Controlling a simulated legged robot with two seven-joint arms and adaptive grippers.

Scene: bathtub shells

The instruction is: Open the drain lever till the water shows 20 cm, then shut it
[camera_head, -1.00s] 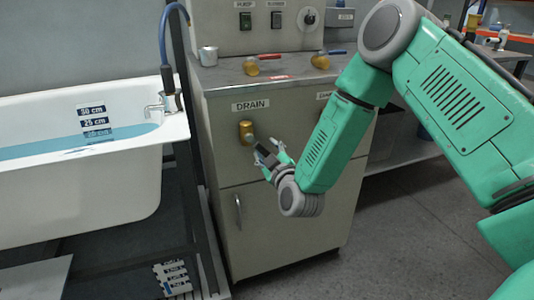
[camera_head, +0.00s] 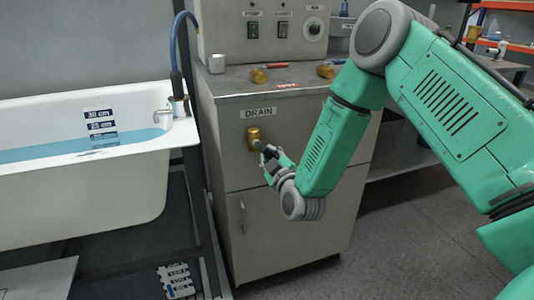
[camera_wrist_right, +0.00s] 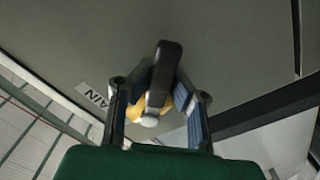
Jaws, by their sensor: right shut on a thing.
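The drain valve is a brass fitting (camera_head: 253,136) on the cabinet front under the DRAIN label (camera_head: 258,113). My right gripper (camera_head: 270,157) is just below and right of it. In the right wrist view, my right gripper (camera_wrist_right: 160,105) is shut on the dark drain lever (camera_wrist_right: 164,62), which stands between its fingers; the brass fitting (camera_wrist_right: 135,108) shows partly behind. The white tub (camera_head: 85,190) holds blue water (camera_head: 50,153). Its surface lies below the 25 cm mark (camera_head: 101,125), about at the third mark (camera_head: 104,136), too small to read surely. My left gripper is out of view.
A control box (camera_head: 265,30) with switches and a knob is behind. A dark frame post stands between tub and cabinet. Open floor (camera_head: 400,240) lies right of the cabinet.

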